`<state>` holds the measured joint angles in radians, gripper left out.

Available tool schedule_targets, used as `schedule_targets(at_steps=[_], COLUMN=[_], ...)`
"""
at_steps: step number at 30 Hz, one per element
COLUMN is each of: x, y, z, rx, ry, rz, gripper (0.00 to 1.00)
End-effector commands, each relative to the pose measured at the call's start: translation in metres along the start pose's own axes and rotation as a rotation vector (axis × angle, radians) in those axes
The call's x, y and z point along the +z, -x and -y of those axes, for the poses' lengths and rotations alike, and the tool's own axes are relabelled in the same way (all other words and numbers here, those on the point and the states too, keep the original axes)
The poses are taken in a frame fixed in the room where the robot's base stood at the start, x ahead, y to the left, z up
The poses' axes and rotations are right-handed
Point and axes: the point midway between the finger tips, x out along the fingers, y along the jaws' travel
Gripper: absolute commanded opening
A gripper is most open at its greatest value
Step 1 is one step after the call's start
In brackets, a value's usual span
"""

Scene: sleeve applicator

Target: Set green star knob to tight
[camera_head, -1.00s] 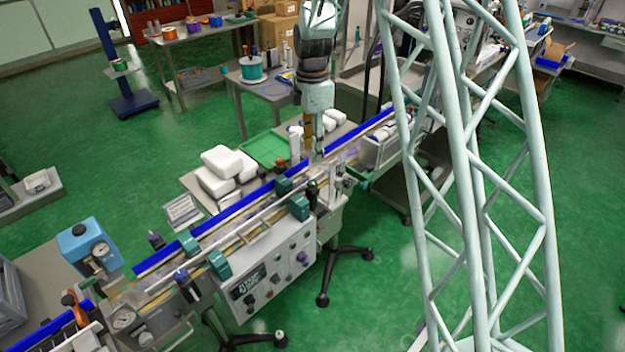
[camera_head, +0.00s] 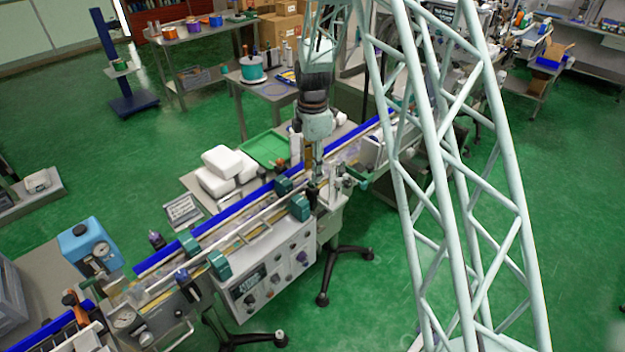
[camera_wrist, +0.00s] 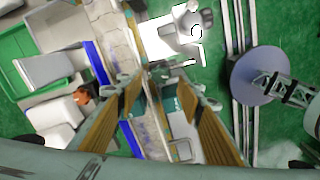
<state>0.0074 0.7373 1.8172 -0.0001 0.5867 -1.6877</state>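My gripper (camera_head: 316,172) points down over the right part of the long applicator machine (camera_head: 262,245). In the wrist view my gripper (camera_wrist: 161,84) has its two tan-padded fingers spread apart, with nothing clearly held between them. A dark green part (camera_wrist: 171,104) shows below and between the fingers; it may be the green star knob, but its shape and setting cannot be made out. In the head view the spot beneath my fingertips is partly hidden by my gripper.
Several white packs (camera_head: 222,160) and a green tray (camera_head: 266,148) lie behind the machine. A blue rail (camera_head: 215,217) runs along its back, and teal blocks (camera_head: 299,207) stand on it. A blue gauge box (camera_head: 82,243) stands at the left. Green floor is open in front.

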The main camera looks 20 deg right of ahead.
Motion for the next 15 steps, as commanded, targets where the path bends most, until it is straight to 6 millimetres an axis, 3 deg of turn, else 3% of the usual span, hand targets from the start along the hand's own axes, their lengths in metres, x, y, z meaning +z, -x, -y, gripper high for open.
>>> schedule_targets(at_steps=[9,15], x=[0.0,0.0], y=[-0.034,-0.045], z=[0.0,0.0], rx=[-0.002,-0.001], ry=[0.0,0.0], rz=[0.0,0.0], gripper=[0.34,0.34])
